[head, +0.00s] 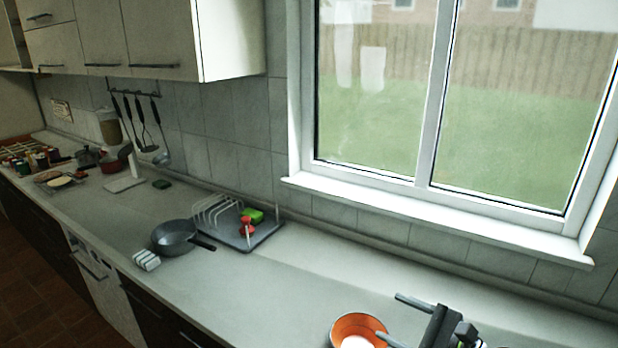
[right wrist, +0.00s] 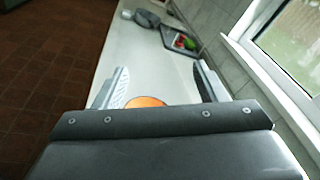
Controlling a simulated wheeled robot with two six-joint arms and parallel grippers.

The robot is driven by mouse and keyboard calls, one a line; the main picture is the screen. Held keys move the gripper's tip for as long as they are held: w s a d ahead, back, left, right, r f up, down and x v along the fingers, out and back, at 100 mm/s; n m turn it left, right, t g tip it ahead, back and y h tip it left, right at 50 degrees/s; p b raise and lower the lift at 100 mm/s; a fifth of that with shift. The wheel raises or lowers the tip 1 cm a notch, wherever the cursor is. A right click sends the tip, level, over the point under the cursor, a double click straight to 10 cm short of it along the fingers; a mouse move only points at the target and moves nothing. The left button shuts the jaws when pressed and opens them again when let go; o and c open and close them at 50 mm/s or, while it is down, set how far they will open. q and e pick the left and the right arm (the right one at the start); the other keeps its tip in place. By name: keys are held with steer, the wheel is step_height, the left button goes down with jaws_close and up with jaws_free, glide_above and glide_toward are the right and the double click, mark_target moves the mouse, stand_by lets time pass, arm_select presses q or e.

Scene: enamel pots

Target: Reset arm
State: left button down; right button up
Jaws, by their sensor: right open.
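My right gripper (head: 402,318) is at the lower right of the head view, over the counter, with its two fingers spread apart and nothing between them. In the right wrist view both fingers of the right gripper (right wrist: 162,88) also show apart. An orange bowl (head: 342,325) with a pale inside bottom stands on the counter by the gripper's nearer finger. I cannot tell whether they touch. In the right wrist view the orange bowl (right wrist: 146,101) is partly hidden behind the gripper body. My left gripper is not in view.
A grey pan (head: 172,238) and a dish rack (head: 262,232) with red and green items stand mid-counter. A white slotted holder (head: 146,260) is at the front edge. Jars and pots crowd the far left. The counter (head: 290,285) between rack and bowl is clear. A window sill (head: 440,218) runs behind.

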steer(key=s+d+r+m+t+h, duration=0.25)
steer(key=d+m+t+h, duration=0.35)
steer(key=m, duration=0.7)
steer(key=s+d+r+m+t+h, duration=0.2)
steer(key=d+r+m+t+h, duration=0.3)
steer(key=m, duration=0.8)
steer(key=s+d+f+m+g+h, duration=0.4)
steer(key=f+m+g, duration=0.15)
steer(key=m, duration=0.35)
steer(key=s+d+f+m+g+h, duration=0.45)
steer(key=f+m, duration=0.25)
steer(key=m, duration=0.2)
steer(key=s+a+f+m+g+y, duration=0.25)
steer(key=s+f+m+g, duration=0.2)
steer(key=s, duration=0.35)
steer(key=s+a+f+m+g+y, duration=0.2)
steer(key=s+a+f+m+g, duration=0.15)
steer(key=s+f, duration=0.35)
step_height(320, 180, down, 30)
steer(key=s+r+g+y+b, duration=0.1)
steer(key=s+g+b, duration=0.1)
steer(key=s+b, duration=0.15)
steer(key=s+f+g+b, duration=0.1)
steer(key=s+f+b, duration=0.2)
steer(key=s+f, duration=1)
step_height(320, 180, down, 5)
steer(key=shift+s+a+r+y, duration=0.1)
steer(key=shift+s+a+y, duration=0.1)
steer(key=shift+s+y, duration=0.15)
